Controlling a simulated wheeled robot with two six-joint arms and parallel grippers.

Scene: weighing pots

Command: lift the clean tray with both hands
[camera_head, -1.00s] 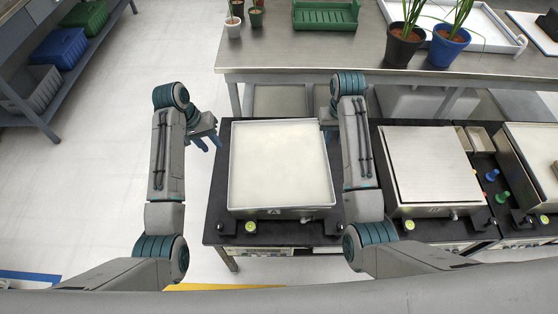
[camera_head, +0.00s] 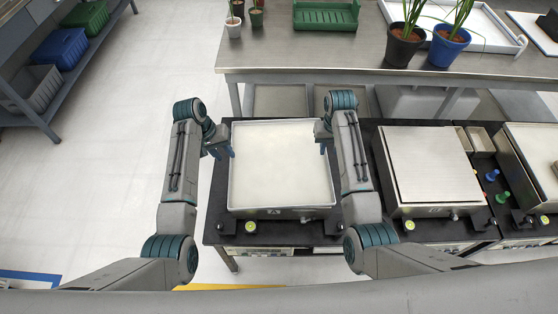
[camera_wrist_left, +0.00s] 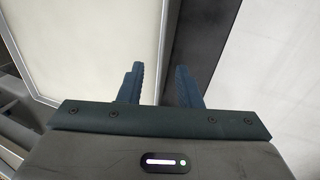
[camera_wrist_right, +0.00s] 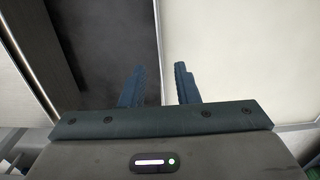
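The tray (camera_head: 281,205) is rectangular, with a cream inside and a thin pale metal rim. It sits level on a black stand between my two arms. My left gripper (camera_head: 220,152) is at its left rim and my right gripper (camera_head: 323,138) at its right rim. In the left wrist view the gripper (camera_wrist_left: 161,85) is open, with the tray rim (camera_wrist_left: 163,40) running between its fingers in the picture. In the right wrist view the gripper (camera_wrist_right: 159,84) is open, with the rim (camera_wrist_right: 159,45) likewise between its fingers. I cannot tell whether any finger touches the rim.
A second stand with a bare metal plate (camera_head: 432,165) is close to the right of my right arm. A steel bench (camera_head: 300,60) behind carries potted plants (camera_head: 405,45) and a green tray (camera_head: 326,16). Open floor (camera_head: 90,170) lies to the left.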

